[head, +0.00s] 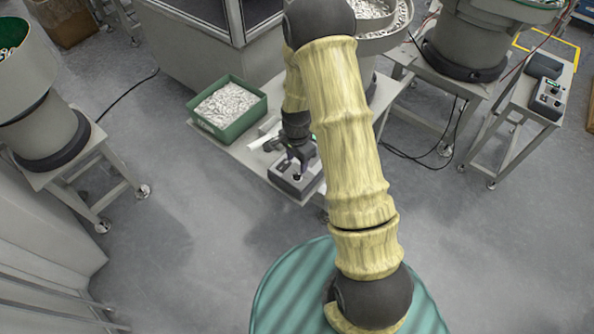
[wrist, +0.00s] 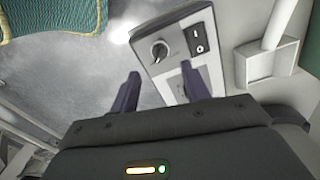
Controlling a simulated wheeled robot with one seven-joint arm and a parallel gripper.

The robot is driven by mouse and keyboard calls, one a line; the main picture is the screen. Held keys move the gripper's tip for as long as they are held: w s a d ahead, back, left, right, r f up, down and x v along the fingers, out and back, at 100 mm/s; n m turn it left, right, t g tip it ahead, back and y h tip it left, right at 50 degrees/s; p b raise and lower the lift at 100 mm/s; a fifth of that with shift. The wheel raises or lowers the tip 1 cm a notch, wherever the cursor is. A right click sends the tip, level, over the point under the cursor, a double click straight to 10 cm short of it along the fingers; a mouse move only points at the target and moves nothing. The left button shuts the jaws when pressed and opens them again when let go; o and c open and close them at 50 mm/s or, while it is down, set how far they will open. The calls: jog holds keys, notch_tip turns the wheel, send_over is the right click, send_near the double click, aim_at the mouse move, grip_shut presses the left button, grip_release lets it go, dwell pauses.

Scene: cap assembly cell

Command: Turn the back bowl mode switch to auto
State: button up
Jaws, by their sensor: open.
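A grey control box (wrist: 176,46) shows at the top of the wrist view. On it are a round black rotary mode switch (wrist: 160,51) with a light pointer mark and a black rocker switch (wrist: 197,38). I cannot read which mode the pointer marks. My gripper (wrist: 160,84) is open and empty, its two dark fingers apart and pointing toward the box, with the rotary switch beyond the gap between them. In the head view, my gripper (head: 297,160) is over the same box (head: 295,184) on the low bench. My arm and gripper hide part of the box.
A green bin (head: 228,107) of white caps stands on the bench (head: 236,152), left of the box. A bowl feeder (head: 383,38) rises behind my arm. Another control box (head: 548,98) is on the right stand. Grey floor at the left (head: 180,215) is clear.

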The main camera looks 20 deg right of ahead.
aim_at(297, 174)
notch_tip(297, 174, down, 7)
jog(key=shift+r+p, duration=0.1)
jog(key=shift+p, duration=0.3)
jog(key=shift+c, duration=0.2)
jog(key=c, duration=1)
